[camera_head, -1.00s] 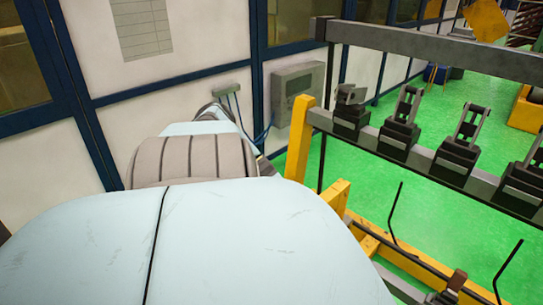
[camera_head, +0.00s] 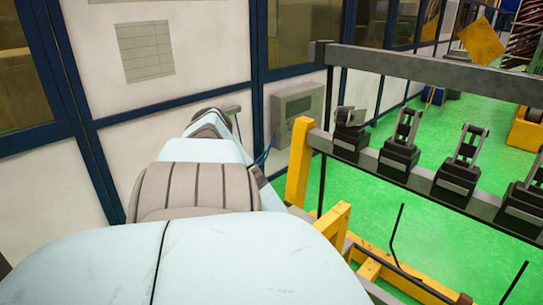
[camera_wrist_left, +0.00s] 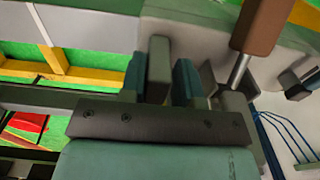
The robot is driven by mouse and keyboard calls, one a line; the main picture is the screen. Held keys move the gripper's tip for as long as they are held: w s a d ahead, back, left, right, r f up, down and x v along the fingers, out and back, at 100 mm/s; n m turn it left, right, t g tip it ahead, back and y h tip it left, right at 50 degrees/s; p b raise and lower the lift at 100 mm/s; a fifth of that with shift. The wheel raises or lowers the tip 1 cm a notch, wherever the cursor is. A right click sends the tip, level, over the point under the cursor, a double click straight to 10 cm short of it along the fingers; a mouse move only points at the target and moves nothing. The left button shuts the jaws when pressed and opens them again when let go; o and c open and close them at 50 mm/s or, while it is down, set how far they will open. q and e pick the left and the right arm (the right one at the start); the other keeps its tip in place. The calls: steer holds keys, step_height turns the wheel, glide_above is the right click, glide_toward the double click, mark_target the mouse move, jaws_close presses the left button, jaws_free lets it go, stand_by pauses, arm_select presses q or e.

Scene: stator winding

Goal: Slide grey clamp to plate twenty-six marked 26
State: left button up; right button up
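Several dark grey clamps stand in a row on the rail; the leftmost clamp (camera_head: 349,133) and its neighbour (camera_head: 399,150) are nearest my left arm. No number 26 is legible, and I cannot tell which clamp or plate is the named one. In the head view my left arm hides its own gripper. In the left wrist view my left gripper (camera_wrist_left: 160,85) shows at close range, with a grey upright block between teal pieces above a dark screwed bar. I cannot tell whether it grips anything. My right gripper is not in view.
A brown handle on a metal rod (camera_wrist_left: 262,35) stands close by in the left wrist view. A yellow post (camera_head: 299,165) and a grey upper beam (camera_head: 430,68) frame the rail. A grey wall box (camera_head: 297,108) and the panelled wall lie beyond my arm.

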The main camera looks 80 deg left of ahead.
arm_select(q)
steer(key=shift+s+a, duration=0.2)
steer(key=shift+a, duration=0.1)
steer(key=shift+w+d, duration=0.15)
steer(key=shift+d, duration=0.05)
steer(key=shift+o, duration=1.4)
steer(key=shift+r, duration=0.1)
step_height(320, 180, up, 10)
steer(key=shift+d+f, duration=0.1)
